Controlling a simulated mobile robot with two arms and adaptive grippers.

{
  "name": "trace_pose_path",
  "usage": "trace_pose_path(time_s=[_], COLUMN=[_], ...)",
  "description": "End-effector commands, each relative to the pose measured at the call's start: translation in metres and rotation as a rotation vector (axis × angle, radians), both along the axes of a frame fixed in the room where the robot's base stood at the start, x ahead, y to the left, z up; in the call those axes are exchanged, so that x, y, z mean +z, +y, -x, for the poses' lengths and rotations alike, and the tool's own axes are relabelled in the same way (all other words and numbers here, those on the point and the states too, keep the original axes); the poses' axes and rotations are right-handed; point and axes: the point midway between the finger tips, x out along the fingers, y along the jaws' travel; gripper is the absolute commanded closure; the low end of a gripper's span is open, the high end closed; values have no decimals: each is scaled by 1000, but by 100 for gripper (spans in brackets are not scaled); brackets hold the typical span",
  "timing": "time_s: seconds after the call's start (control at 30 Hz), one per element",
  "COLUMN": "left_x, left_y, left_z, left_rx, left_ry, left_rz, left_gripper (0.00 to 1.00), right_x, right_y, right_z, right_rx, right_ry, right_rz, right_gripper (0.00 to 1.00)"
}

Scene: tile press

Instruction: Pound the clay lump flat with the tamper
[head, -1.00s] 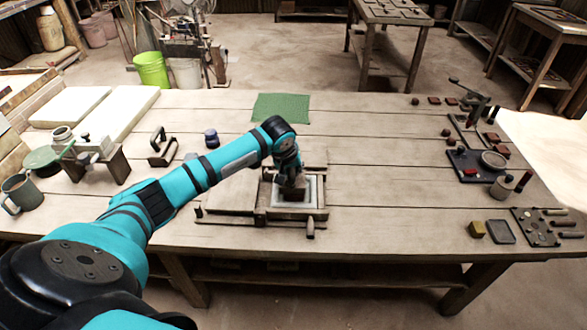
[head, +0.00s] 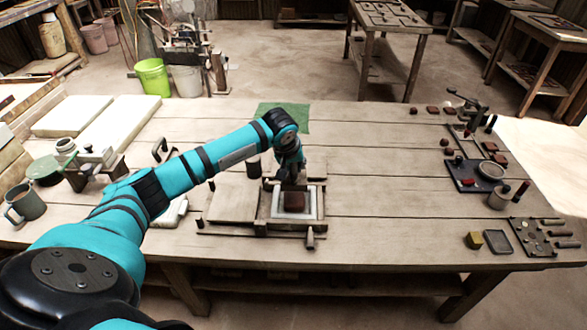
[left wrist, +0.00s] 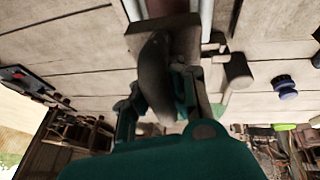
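The clay lump (head: 294,201) is a brown block inside a pale square frame (head: 276,208) on the wooden press (head: 262,222). My left gripper (head: 289,178) is just behind and above it, pointing down. A dark upright piece, possibly the tamper (head: 253,167), stands left of the gripper; a wooden mallet-like shape (left wrist: 238,72) shows in the wrist view. My right gripper is not in view.
A flat board (head: 234,204) lies left of the frame, with a small handle (head: 310,238) in front. A green cloth (head: 300,115) is behind. Small tools and a black tray (head: 466,178) stand at the right. The table's middle right is clear.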

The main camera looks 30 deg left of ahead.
Motion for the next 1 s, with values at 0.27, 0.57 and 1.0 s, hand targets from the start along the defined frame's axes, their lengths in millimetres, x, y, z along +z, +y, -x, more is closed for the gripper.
trace_pose_path(time_s=[0.27,0.57,1.0], left_x=[-1,-27,-57], left_y=[0,0,0], left_z=[-1,-1,-1], left_rx=[1,0,-1], left_ry=[-3,-2,1], left_rz=[1,0,-1], left_gripper=[100,100,100], right_x=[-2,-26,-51], right_y=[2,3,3], right_z=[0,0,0], right_rx=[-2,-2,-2], right_ry=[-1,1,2], right_rz=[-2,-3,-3], right_gripper=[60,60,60])
